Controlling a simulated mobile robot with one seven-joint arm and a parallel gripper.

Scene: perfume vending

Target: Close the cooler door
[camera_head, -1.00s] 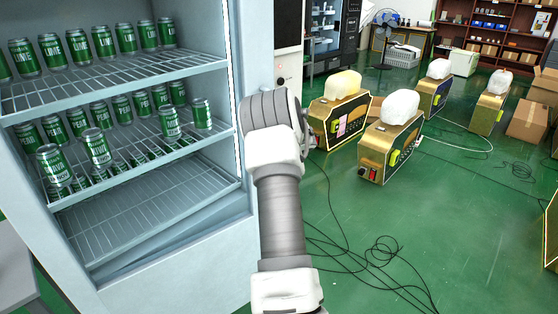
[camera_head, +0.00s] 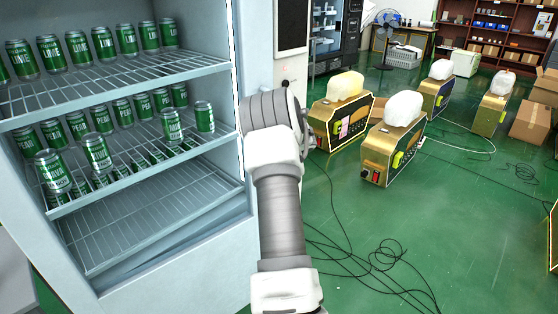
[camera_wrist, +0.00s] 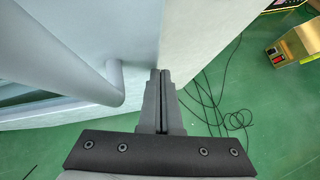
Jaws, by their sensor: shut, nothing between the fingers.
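The cooler (camera_head: 180,265) stands open at the left of the head view, with its wire shelves and green cans exposed. In the wrist view a pale panel with a grey tubular handle (camera_wrist: 112,82) fills the upper left; it looks like the cooler door (camera_wrist: 130,25). My gripper (camera_wrist: 162,72) is shut and empty, with its fingertips at or very near the panel's vertical edge, right of the handle. Whether they touch it I cannot tell. In the head view my arm reaches to the cooler's right side; the fingers and most of the door are hidden there.
Gold-cased machines with pale tops (camera_head: 393,140) stand on the green floor to the right. Loose black cables (camera_head: 375,262) lie on the floor right of my arm. Cardboard boxes (camera_head: 530,120) and shelving (camera_head: 490,35) are farther back. Open floor lies at the lower right.

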